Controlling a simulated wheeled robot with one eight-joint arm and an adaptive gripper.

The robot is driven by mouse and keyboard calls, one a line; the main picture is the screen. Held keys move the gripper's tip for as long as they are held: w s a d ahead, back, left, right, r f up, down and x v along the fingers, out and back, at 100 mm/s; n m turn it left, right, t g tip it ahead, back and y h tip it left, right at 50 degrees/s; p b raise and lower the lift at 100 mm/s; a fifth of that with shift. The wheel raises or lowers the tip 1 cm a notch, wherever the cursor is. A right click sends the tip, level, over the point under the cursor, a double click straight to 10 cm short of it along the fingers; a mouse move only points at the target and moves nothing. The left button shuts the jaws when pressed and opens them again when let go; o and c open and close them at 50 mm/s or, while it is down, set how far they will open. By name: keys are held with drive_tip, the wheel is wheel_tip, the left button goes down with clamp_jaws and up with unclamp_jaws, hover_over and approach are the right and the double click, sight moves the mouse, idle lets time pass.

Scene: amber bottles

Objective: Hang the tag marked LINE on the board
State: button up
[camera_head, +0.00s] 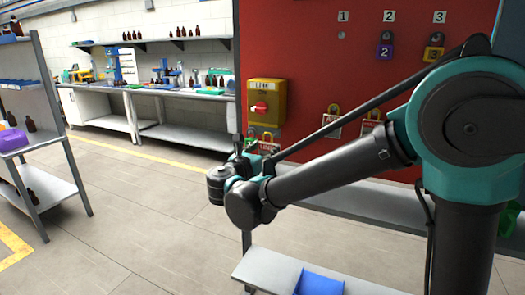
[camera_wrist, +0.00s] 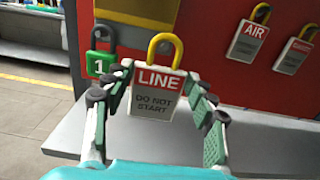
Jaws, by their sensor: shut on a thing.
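The LINE tag (camera_wrist: 158,93) is a white plate with a red LINE band, the words DO NOT START and a yellow shackle. It is upright between the two fingers of my gripper (camera_wrist: 158,110), which is shut on it. In the head view the tag (camera_head: 268,147) shows small in front of the red board (camera_head: 310,70), below a yellow box (camera_head: 267,108) marked LINE with a red rotary switch. My arm partly hides the gripper there. Whether the shackle touches anything is unclear.
A green padlock (camera_wrist: 102,63) marked 1 hangs left of the tag. An AIR tag (camera_wrist: 251,41) and another tag (camera_wrist: 293,54) hang at right.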

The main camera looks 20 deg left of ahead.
drive_tip(key=shift+w+d+f, duration=0.1)
drive_tip(key=shift+w+d, duration=0.05)
drive_tip(key=shift+w, duration=1)
drive_tip(key=shift+w+d+f, duration=0.1)
drive_tip(key=shift+w, duration=1.05)
drive_tip(key=shift+w+f, duration=0.45)
drive_tip(key=shift+w, duration=0.15)
drive_tip(key=o, duration=1.2)
